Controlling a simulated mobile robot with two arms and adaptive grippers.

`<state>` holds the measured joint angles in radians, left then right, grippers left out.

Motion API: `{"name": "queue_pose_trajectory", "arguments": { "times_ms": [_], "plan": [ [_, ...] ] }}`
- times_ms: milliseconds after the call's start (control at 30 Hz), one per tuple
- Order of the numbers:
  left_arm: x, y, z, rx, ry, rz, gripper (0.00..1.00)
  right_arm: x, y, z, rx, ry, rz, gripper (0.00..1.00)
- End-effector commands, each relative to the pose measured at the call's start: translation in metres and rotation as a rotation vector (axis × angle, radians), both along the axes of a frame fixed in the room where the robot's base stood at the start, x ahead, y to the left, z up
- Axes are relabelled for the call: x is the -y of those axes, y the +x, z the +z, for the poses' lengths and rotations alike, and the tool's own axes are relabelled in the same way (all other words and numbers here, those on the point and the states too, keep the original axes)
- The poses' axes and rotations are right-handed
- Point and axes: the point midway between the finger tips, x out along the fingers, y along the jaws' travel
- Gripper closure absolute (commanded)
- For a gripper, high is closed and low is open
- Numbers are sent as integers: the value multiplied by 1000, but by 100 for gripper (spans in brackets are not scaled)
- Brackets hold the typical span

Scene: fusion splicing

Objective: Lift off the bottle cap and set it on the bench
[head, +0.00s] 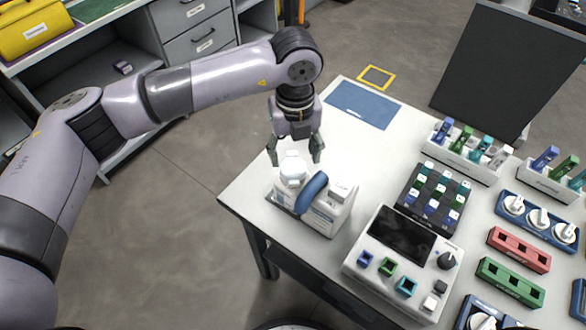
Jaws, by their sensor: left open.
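A white bottle cap (293,169) shows as a rounded white top at the left of a white bottle and box group (325,213) near the bench's left edge. My left gripper (294,161) comes down from above with its two fingers spread on either side of the cap. The fingers look open; whether either touches the cap cannot be told. The bench (262,186) is a white-topped table. The lower part of the bottle is hidden by the items around it. My right gripper is not in view.
A blue handle-like piece (312,193) stands close to the cap's right. A grey device with a dark screen (402,235) and a block rack (434,200) lie farther right. A blue mat (362,105) lies behind, with clear bench around it.

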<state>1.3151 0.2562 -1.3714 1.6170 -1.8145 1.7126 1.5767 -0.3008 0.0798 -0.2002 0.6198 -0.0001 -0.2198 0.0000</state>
Motion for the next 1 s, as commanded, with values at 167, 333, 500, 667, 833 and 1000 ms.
{"name": "queue_pose_trajectory", "arguments": {
  "times_ms": [167,333,500,667,833,1000],
  "plan": [
    [0,0,-10,-2,-1,0,41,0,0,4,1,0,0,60],
    [-3,-3,-32,-4,1,0,41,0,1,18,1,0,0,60],
    [-3,-3,-54,-2,-1,0,41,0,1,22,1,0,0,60],
    [-2,-3,-60,0,-1,-2,41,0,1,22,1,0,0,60],
    [-2,-3,-59,0,-1,-2,44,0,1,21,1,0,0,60],
    [-2,-3,-59,1,-2,-1,56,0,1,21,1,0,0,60]
  ]
}}
